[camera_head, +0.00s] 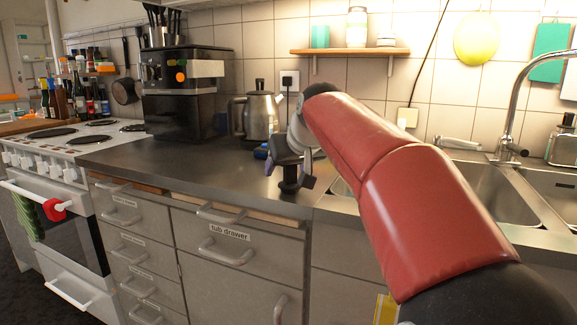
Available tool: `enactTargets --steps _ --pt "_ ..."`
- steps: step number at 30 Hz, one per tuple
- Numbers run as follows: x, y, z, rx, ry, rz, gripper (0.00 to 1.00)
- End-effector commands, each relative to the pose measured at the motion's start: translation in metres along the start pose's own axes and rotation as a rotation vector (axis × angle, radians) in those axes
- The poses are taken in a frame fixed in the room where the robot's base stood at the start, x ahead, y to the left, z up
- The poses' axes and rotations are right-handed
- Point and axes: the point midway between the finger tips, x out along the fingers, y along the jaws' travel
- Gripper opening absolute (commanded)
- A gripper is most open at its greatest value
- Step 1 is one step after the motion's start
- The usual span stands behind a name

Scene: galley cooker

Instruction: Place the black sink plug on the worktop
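My gripper (291,178) points down over the front part of the steel worktop (206,169), just left of the sink. A small black piece that looks like the sink plug (290,186) shows between and below its fingers, near the worktop's front edge. One grey finger shows on each side of it. The view is too small to tell whether the fingers touch it, or whether its underside rests on the worktop.
A steel kettle (257,116) and a black coffee machine (182,100) stand at the back of the worktop. A small blue item (261,152) lies behind my gripper. The sink (482,186) is to the right, the cooker (60,145) to the left. Worktop left of my gripper is clear.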

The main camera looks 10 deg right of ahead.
Motion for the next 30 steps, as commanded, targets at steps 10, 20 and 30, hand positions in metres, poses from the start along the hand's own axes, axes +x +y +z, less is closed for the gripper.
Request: enactTargets --steps 10,20,30 --pt "-0.015 0.000 -0.003 0.000 0.003 0.001 0.65" --pt "-0.085 0.000 -0.003 0.000 0.004 0.001 0.65" --pt "-0.121 0.000 -0.002 0.000 0.000 0.001 0.65"
